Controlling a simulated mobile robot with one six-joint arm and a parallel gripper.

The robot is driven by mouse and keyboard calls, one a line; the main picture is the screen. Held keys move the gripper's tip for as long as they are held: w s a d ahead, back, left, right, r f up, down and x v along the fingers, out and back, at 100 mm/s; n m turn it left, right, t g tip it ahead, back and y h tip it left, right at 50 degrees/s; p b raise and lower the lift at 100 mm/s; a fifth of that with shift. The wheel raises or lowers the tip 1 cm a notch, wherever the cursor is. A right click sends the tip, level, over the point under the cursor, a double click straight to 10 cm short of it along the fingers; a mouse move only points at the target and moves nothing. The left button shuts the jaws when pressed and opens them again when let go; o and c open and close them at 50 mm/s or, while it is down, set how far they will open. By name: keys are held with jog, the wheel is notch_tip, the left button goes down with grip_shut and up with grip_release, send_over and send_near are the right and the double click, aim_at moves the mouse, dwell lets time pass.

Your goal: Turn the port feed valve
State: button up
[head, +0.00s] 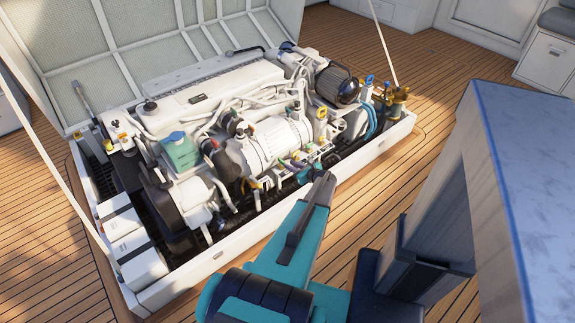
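The open engine hatch holds a white engine (225,95). I cannot tell which fitting is the port feed valve. A yellow fitting (320,113) stands right of the white cylinder. Small yellow-tipped fittings (255,184) show low at the engine's front. My teal arm reaches up from the bottom. My gripper (314,172) is over the bay's front edge, near the low front pipes. Its fingers are too small and dark to read, and any contact is unclear.
The white hatch rim (222,262) runs along the front of the bay. The raised lid (130,40) stands behind the engine. White boxes (133,250) fill the left front corner. A strut (383,42) rises at the right.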

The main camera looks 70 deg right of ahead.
jog(key=v, duration=0.7)
jog(key=shift+s+a, duration=0.15)
dwell(0.4)
